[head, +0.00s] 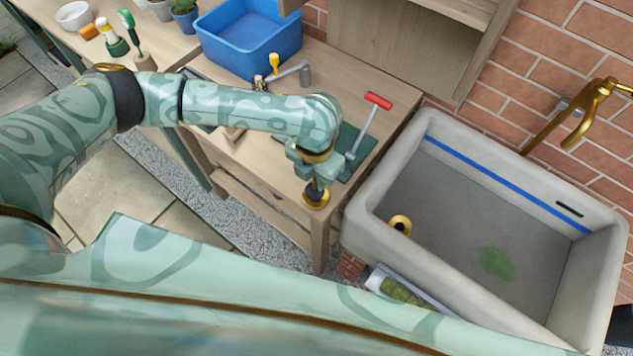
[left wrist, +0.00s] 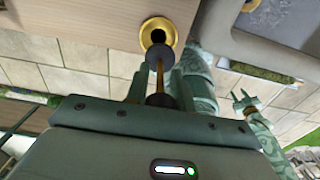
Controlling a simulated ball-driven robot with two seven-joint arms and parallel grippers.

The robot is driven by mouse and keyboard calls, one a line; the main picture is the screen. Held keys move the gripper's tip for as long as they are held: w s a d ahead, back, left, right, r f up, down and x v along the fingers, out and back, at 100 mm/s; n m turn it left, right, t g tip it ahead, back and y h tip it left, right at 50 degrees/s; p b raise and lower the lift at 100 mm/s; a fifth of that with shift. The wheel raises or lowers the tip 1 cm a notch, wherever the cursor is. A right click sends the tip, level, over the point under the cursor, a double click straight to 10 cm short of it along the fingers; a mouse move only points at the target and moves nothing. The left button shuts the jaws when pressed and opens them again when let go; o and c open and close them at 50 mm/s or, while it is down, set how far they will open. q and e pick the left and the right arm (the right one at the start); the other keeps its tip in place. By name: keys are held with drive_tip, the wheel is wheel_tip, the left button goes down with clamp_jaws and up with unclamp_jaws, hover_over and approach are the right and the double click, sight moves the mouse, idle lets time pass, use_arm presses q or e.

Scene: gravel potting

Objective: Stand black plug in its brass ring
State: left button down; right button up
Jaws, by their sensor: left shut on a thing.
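My left gripper (head: 316,178) is above the front corner of the wooden bench, pointing down. It is shut on the black plug (left wrist: 158,99), whose dark top and brass stem show between the fingers in the left wrist view. A brass ring (head: 316,201) with a dark middle lies below at the bench corner, and shows in the left wrist view (left wrist: 175,35). The stem's far end lines up with its middle; I cannot tell whether the plug touches the ring. My right gripper (left wrist: 241,99) shows small in the left wrist view, fingers apart and empty.
The stone sink (head: 480,290) stands right of the bench, with a brass drain ring (head: 400,224) inside and a green patch (head: 496,263). A red-handled tool (head: 377,101) is behind my gripper. A blue tub (head: 245,45) stands farther back.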

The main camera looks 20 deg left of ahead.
use_arm(q)
drive_tip(key=shift+w+f, duration=0.55)
drive_tip(key=shift+f, duration=0.15)
drive_tip(key=f, duration=0.1)
drive_tip(key=f+b, duration=0.1)
drive_tip(key=f, duration=0.1)
drive_tip(key=shift+w+a+f, duration=0.15)
drive_tip(key=shift+w+f, duration=0.1)
drive_tip(key=shift+f, duration=0.05)
drive_tip(key=shift+r, duration=0.1)
drive_tip(key=c, duration=1.2)
unclamp_jaws()
